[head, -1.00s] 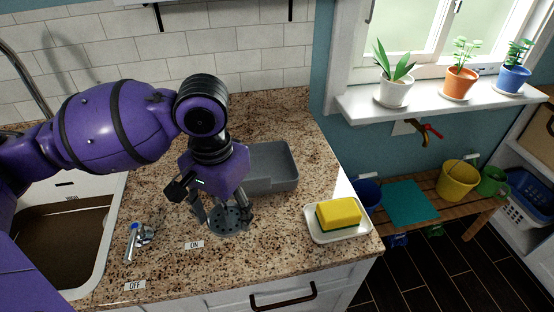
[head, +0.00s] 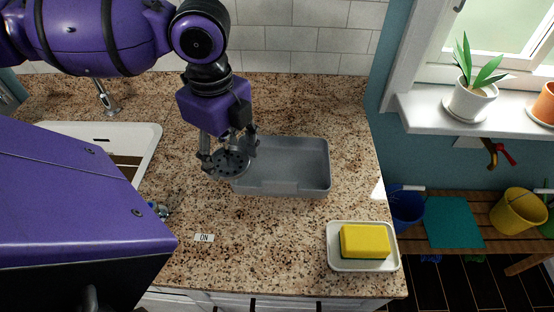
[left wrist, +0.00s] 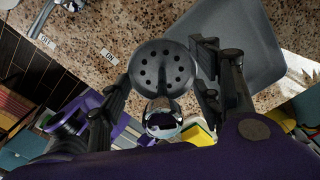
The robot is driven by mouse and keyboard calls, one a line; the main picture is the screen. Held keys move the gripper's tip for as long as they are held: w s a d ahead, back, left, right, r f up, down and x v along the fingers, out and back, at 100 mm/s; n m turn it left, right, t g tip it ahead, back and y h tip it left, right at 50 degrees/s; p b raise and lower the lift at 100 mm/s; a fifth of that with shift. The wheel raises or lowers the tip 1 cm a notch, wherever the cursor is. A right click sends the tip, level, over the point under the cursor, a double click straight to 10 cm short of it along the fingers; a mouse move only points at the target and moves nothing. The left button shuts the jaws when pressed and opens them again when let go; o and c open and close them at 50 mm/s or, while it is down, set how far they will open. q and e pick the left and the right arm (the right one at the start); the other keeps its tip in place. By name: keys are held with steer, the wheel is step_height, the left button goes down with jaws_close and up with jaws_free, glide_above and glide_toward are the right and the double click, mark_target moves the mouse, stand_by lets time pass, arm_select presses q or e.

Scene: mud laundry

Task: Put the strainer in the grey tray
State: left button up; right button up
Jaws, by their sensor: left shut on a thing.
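The strainer (head: 229,162) is a dark round disc with holes. My left gripper (head: 228,148) is shut on it and holds it at the left edge of the grey tray. In the left wrist view the strainer (left wrist: 163,68) sits between the fingers of the gripper (left wrist: 165,90), its holed face showing and a shiny metal part below it. The grey tray (head: 310,186) is rectangular, stands on the counter and looks empty; its left end is partly hidden by the gripper and strainer. It also shows in the left wrist view (left wrist: 236,40). My right gripper is not in view.
A yellow sponge (head: 364,240) lies on a white dish (head: 340,263) at the counter's front right. A sink (head: 135,135) and a small tap (head: 160,208) are at the left, with an "ON" label (head: 204,238) nearby. Bare granite lies before the tray.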

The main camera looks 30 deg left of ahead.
mark_target(269, 169)
arm_select(q)
steer(key=w+f, duration=0.2)
steer(key=w, duration=0.1)
steer(key=w+d+f+b, duration=0.1)
steer(key=w+f, duration=0.2)
steer(key=w+d+f, duration=0.1)
steer(key=w+f, duration=0.1)
steer(key=w, duration=0.1)
steer(key=shift+w+d+f, duration=0.2)
steer(key=shift+w+f, duration=0.1)
steer(key=shift+w, duration=0.1)
steer(key=shift+w+f+b, duration=0.3)
steer(key=shift+w+f, duration=0.05)
steer(key=shift+w, duration=0.05)
steer(key=shift+w+d+f, duration=0.1)
steer(key=shift+w+f, duration=0.1)
steer(key=shift+f, duration=0.05)
step_height(269, 169, down, 3)
steer(key=shift+w+f, duration=0.15)
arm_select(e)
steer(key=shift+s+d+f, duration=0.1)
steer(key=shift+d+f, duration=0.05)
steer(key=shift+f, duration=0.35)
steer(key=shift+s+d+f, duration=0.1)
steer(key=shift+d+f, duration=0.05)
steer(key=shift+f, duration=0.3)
arm_select(q)
steer(key=shift+f, duration=0.1)
steer(key=o, duration=1.2)
steer(key=shift+c, duration=0.2)
